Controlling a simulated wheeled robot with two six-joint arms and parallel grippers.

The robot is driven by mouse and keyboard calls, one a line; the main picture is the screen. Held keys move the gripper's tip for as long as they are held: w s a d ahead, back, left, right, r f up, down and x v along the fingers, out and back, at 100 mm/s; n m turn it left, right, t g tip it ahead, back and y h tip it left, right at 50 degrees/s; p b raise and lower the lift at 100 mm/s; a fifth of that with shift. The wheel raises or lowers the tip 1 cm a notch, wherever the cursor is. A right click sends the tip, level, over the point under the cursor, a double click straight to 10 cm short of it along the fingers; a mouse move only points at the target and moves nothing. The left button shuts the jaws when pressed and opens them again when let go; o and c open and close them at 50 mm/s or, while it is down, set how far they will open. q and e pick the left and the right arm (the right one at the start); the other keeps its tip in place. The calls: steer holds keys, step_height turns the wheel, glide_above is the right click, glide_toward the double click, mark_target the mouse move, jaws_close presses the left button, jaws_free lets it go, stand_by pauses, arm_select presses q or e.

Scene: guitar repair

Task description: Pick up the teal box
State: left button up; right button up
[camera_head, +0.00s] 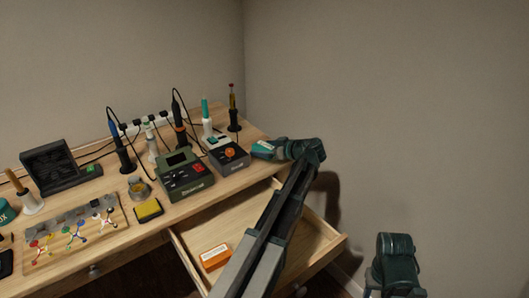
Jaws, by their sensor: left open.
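A small teal box (265,149) with a pale label lies at the right end of the desk top, near its back right edge. My left arm reaches up over the open drawer, and its gripper (282,149) is right at the box's right side. The gripper is open; its fingers are small and dark here, and I cannot tell whether they touch the box. It partly hides the box's right end. A part of my right arm shows at the lower right, but its gripper is not in view.
An open drawer (206,231) holding an orange box (214,257) sticks out below. A grey soldering station (229,157) stands left of the teal box, with a green station (185,178) beyond it. A yellow sponge (148,210) and several irons occupy the desk.

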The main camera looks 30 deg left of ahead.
mark_target(264, 146)
arm_select(q)
steer(key=c, duration=1.5)
steer(key=shift+o, duration=0.2)
steer(key=shift+r, duration=0.1)
steer(key=shift+r+p, duration=0.45)
steer(key=shift+p, duration=0.1)
step_height(264, 146, up, 3)
steer(key=p, duration=0.3)
steer(key=s+d+r, duration=0.1)
steer(key=s+d, duration=0.8)
steer(key=s, duration=0.3)
steer(key=shift+s+d+p, duration=0.35)
steer(key=shift+s+p, duration=0.05)
steer(key=shift+p, duration=0.05)
